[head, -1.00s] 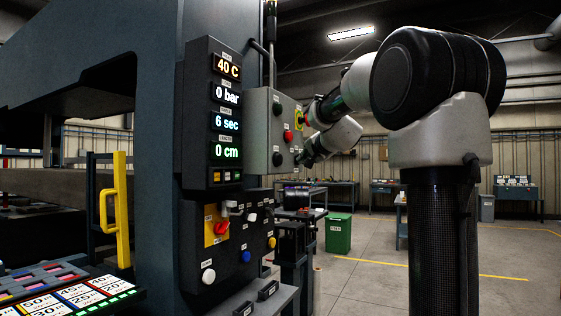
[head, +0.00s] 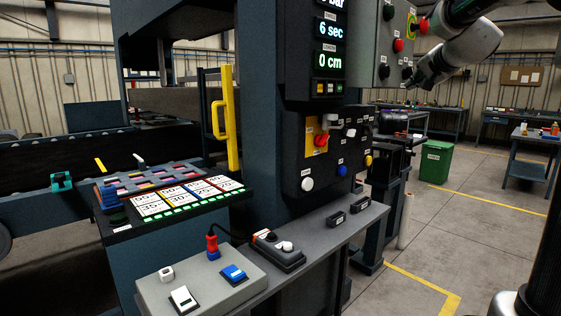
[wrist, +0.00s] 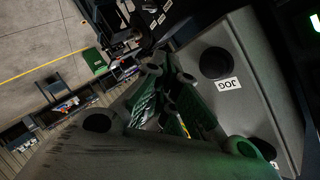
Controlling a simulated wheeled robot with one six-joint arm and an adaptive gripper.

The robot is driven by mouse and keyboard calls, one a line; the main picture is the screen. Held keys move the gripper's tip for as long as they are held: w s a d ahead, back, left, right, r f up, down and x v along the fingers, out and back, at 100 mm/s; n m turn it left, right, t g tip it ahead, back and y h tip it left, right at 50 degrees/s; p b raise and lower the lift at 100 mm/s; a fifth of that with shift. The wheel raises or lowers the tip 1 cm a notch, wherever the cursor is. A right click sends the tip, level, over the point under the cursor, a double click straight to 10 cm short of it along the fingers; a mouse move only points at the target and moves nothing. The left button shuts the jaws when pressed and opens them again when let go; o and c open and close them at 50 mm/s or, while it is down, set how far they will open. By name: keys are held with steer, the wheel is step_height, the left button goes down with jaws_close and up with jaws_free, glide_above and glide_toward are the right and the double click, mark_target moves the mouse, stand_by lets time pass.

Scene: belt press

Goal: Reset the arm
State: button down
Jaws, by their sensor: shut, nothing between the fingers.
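My gripper (head: 424,76) is at the top right of the head view, beside the lower right edge of the grey control box (head: 366,45). It looks shut and empty. In the wrist view my gripper (wrist: 163,88) has its dark fingers together, close to the box face (wrist: 262,72) with a black button (wrist: 215,62) and a JOG label. I cannot tell whether the fingers touch the box. My upper arm is mostly out of view.
The press column has a display panel (head: 329,50) reading 6 sec and 0 cm, and a lower switch panel (head: 325,160). A shelf (head: 340,222) and a grey switch box (head: 200,282) stand in front. A green bin (head: 435,162) is behind; open floor lies right.

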steer(key=s+a+f+n+g+y, duration=0.1)
steer(key=s+a+f+n+g, duration=0.15)
steer(key=s+f, duration=0.5)
steer(key=s+a+f+n+g, duration=0.2)
steer(key=s+f+n+g, duration=0.1)
steer(key=s+f, duration=0.4)
steer(key=s+a+f+n+g, duration=0.2)
steer(key=s+f, duration=0.3)
steer(key=s, duration=0.6)
steer(key=s+a+f+n+g, duration=0.2)
steer(key=s+f, duration=0.4)
steer(key=s, duration=0.6)
steer(key=shift+s+a+n, duration=0.3)
steer(key=shift+a+n, duration=0.45)
steer(key=shift+a, duration=0.2)
steer(key=shift+f, duration=0.1)
